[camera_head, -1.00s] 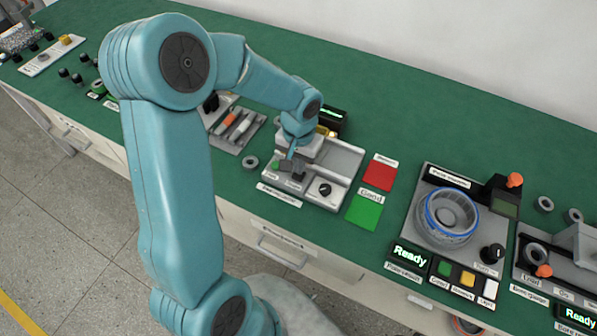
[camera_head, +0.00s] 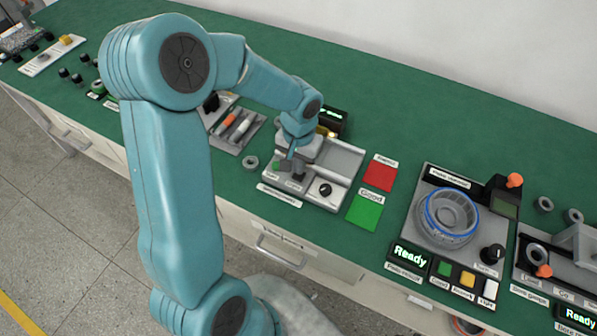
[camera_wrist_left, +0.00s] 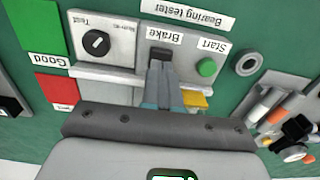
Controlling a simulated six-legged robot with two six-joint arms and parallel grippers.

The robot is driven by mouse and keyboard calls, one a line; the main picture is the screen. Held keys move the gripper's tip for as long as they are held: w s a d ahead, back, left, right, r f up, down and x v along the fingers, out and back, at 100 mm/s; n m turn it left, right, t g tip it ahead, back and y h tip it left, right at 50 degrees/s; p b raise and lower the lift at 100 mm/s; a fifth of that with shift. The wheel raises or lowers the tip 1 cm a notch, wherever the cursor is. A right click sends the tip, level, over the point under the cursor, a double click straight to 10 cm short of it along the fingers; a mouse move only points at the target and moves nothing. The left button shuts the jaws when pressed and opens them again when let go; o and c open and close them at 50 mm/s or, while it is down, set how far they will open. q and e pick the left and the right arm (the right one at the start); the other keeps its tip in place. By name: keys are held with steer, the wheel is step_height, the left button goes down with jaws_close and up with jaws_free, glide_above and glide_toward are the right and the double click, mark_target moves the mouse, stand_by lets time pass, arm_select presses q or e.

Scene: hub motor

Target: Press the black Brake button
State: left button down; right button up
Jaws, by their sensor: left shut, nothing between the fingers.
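The black Brake button (camera_wrist_left: 160,55) sits on the grey bearing tester (camera_wrist_left: 122,62), beside its "Brake" label in the left wrist view. The tester also shows in the head view (camera_head: 333,203). My left gripper (camera_wrist_left: 160,70) is shut and empty. Its fingertips are right at the button's edge in the wrist view and cover part of it; I cannot tell whether they touch it. In the head view my left gripper (camera_head: 294,161) points down over the tester's front part. The green Start button (camera_wrist_left: 207,67) is beside the Brake button. My right gripper is not in view.
A black Test knob (camera_wrist_left: 96,43) is on the same tester. Red (camera_head: 380,174) and green (camera_head: 365,212) pads lie to its right in the head view. A tool tray (camera_head: 237,130) is to its left. Another station (camera_head: 412,222) stands further right.

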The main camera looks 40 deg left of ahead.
arm_select(q)
steer(key=shift+f, duration=0.15)
stand_by(0.3)
steer(key=shift+f+b, duration=0.95)
steer(key=shift+b, duration=0.1)
steer(key=shift+r, duration=0.1)
step_height(320, 180, up, 14)
steer(key=p, duration=1)
steer(key=shift+s, duration=0.1)
